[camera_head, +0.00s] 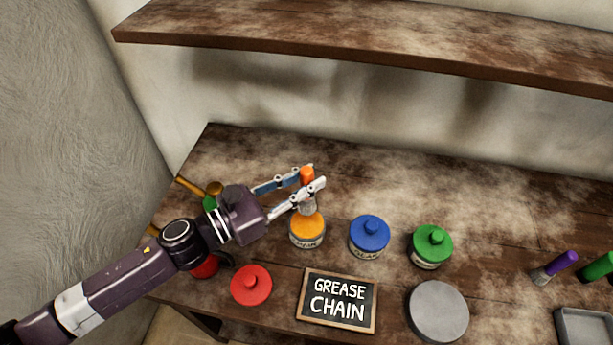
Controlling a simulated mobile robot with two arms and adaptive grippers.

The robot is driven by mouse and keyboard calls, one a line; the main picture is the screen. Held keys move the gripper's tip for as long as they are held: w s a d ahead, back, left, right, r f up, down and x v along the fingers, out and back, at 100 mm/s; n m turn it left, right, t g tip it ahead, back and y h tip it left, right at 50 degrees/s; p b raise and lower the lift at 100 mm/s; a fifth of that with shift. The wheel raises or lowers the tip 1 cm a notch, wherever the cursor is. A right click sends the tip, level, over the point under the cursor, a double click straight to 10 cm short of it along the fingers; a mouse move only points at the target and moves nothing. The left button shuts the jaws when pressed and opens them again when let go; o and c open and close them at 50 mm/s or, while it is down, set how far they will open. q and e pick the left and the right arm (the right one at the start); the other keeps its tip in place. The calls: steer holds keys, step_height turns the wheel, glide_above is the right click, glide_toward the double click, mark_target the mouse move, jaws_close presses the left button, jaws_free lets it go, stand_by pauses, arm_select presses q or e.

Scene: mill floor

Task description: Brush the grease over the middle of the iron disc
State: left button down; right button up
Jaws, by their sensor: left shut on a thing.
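My left gripper (309,178) is shut on an orange-handled brush (307,176), held upright with its pale bristles down. The brush is right over a jar with an orange top (307,227); I cannot tell whether the bristles touch it. The grey iron disc (438,311) lies flat at the front of the bench, right of the sign, with nothing on it. A small chalkboard sign (338,300) reads "GREASE CHAIN". A blue-lidded jar (369,236) and a green-lidded jar (431,245) stand right of the orange one. My right gripper is out of view.
A red lid (250,286) lies left of the sign. My left arm partly hides a red thing (206,268) and a wooden-handled tool (191,186). Purple (561,263) and green (598,267) brushes and a grey tray (584,329) are at right. A shelf (370,45) overhangs the back.

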mark_target(301, 204)
arm_select(q)
steer(key=shift+s+d+f+b, duration=0.1)
steer(key=shift+d+f+b, duration=0.05)
steer(key=shift+f+b, duration=0.55)
step_height(301, 204, down, 3)
steer(key=shift+r+b, duration=0.1)
steer(key=shift+b, duration=0.95)
steer(key=shift+f+b, duration=0.5)
steer(key=shift+f, duration=0.15)
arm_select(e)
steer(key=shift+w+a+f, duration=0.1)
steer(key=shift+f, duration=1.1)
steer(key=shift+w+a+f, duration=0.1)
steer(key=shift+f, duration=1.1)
arm_select(q)
steer(key=shift+f+b, duration=0.4)
steer(key=shift+f, duration=0.05)
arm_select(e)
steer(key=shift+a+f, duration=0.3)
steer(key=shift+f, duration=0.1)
arm_select(q)
steer(key=shift+f, duration=0.3)
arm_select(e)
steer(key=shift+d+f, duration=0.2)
